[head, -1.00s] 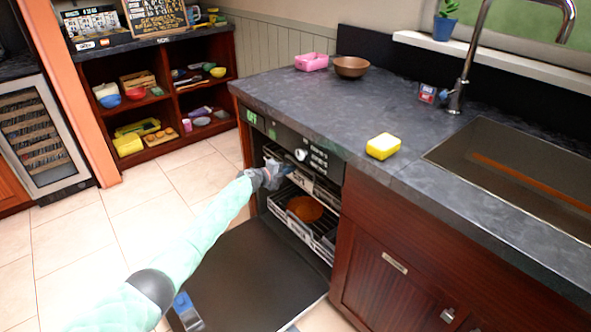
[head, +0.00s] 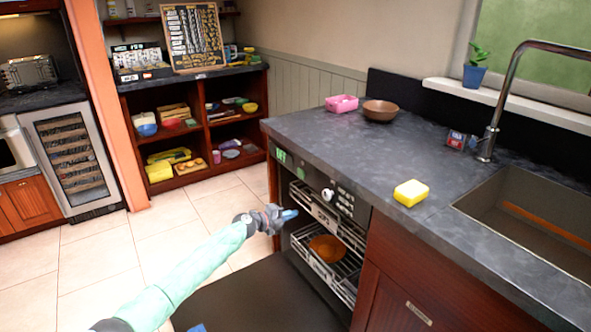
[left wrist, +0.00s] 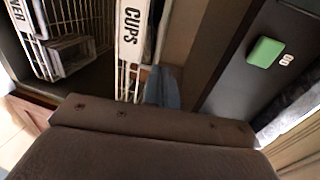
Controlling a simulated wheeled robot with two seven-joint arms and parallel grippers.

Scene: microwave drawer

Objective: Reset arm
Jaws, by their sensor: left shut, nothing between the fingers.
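My left gripper (head: 288,214) is shut and empty, with blue fingertips, in front of the open dishwasher (head: 285,172) near its left side. In the left wrist view its bluish fingers (left wrist: 163,88) show beside a white rack front marked CUPS (left wrist: 130,40). The dishwasher's dark door (head: 245,295) is folded down. The upper rack (head: 325,212) and the lower rack (head: 345,270) show inside, with an orange-brown bowl (head: 326,248) on the lower one. My right gripper is not in view.
On the counter (head: 335,145) are a yellow sponge (head: 410,193), a pink container (head: 341,103) and a brown bowl (head: 380,110). The sink (head: 530,225) is at right. Shelves (head: 193,125) stand behind left; the tiled floor (head: 105,245) is clear.

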